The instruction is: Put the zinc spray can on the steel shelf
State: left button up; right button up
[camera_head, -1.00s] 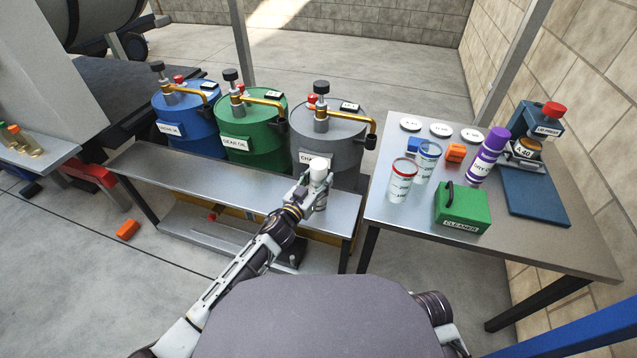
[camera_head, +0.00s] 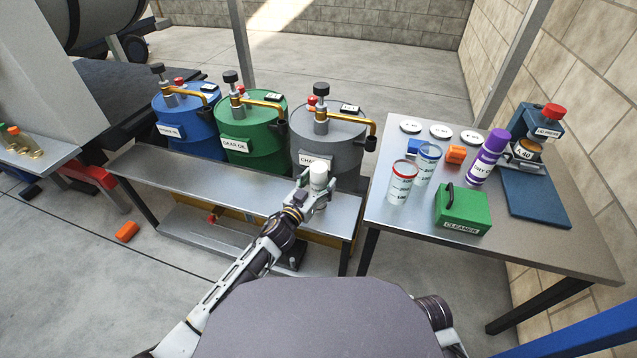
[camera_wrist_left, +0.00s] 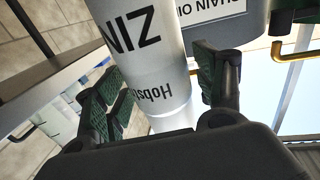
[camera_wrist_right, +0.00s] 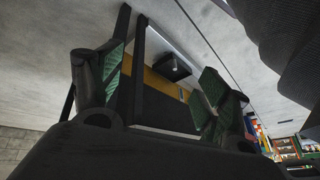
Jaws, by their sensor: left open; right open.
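The zinc spray can (camera_head: 319,180) is white with a grey lower part. It stands upright at the right end of the steel shelf (camera_head: 190,176), in front of the grey drum. My left gripper (camera_head: 310,194) is at the can, with its open fingers on either side of it. In the left wrist view the can (camera_wrist_left: 150,50), with part of its "ZIN" lettering, fills the space between the fingers (camera_wrist_left: 158,92). The can's base is partly hidden in the head view. My right gripper (camera_wrist_right: 162,92) is open and empty in the right wrist view.
Blue (camera_head: 186,125), green (camera_head: 254,135) and grey (camera_head: 330,140) drums with pumps stand behind the shelf. A table (camera_head: 400,222) at the right holds cups, a green cleaner box (camera_head: 462,208) and a purple can (camera_head: 487,158). The shelf's left and middle are clear.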

aim_at(314, 187)
pick_arm(q)
jog(key=shift+r, duration=0.1)
pick_arm(e)
jog(key=shift+s, duration=0.1)
pick_arm(q)
jog(key=shift+p+v, duration=0.35)
jog(key=shift+v, duration=0.75)
jog(key=shift+p+v, duration=0.3)
jog(key=shift+v, duration=0.75)
jog(key=shift+s+a, duration=0.35)
jog(key=shift+s, duration=0.25)
jog(key=shift+p+v, duration=0.35)
jog(key=shift+v, duration=0.7)
jog(key=shift+p+v, duration=0.4)
jog(key=shift+v, duration=1.75)
pick_arm(e)
notch_tip(314, 187, up, 6)
jog(key=d+h, duration=0.1)
jog(key=d, duration=0.1)
jog(key=shift+s+r+g, duration=0.2)
jog(key=shift+r+g, duration=0.05)
jog(key=shift+g, duration=0.15)
jog(key=shift+s+a+f, duration=0.1)
jog(key=shift+s+f, duration=0.15)
jog(key=shift+s, duration=0.05)
